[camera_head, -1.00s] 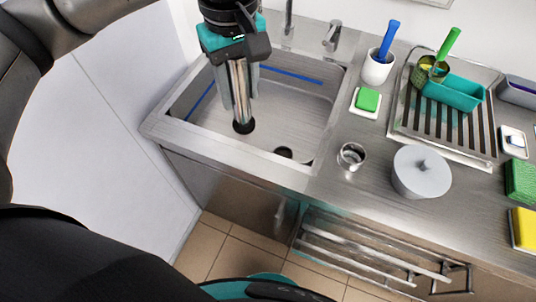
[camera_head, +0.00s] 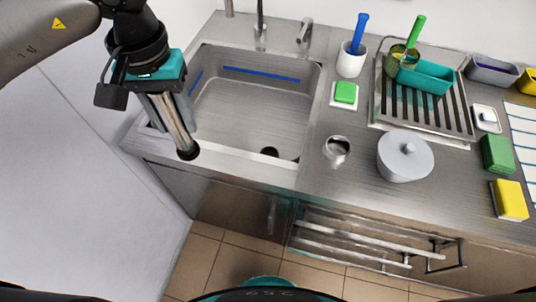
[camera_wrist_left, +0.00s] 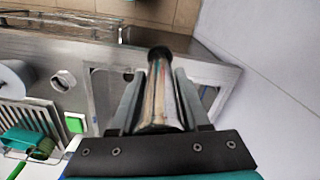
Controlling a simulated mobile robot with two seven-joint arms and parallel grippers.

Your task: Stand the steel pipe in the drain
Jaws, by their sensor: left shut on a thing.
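The steel pipe (camera_head: 178,130) is a shiny tube with a dark lower end, held tilted in the head view, its lower end leaning right. My left gripper (camera_head: 170,118) is shut on it, with a finger on each side. The pipe appears over the left front part of the sink; its height above the sink is hard to tell. In the left wrist view the pipe (camera_wrist_left: 158,95) lies between the fingers, dark end pointing away. The drain (camera_head: 269,152) is a dark round hole near the front right of the sink floor, apart from the pipe. My right gripper is out of view.
The sink (camera_head: 240,110) is otherwise empty, with a faucet (camera_head: 261,30) behind it. Right of it stand a small steel cup (camera_head: 337,150), a grey lidded pot (camera_head: 405,157), a green sponge (camera_head: 345,92), a white holder (camera_head: 351,62) and a drying rack (camera_head: 420,122).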

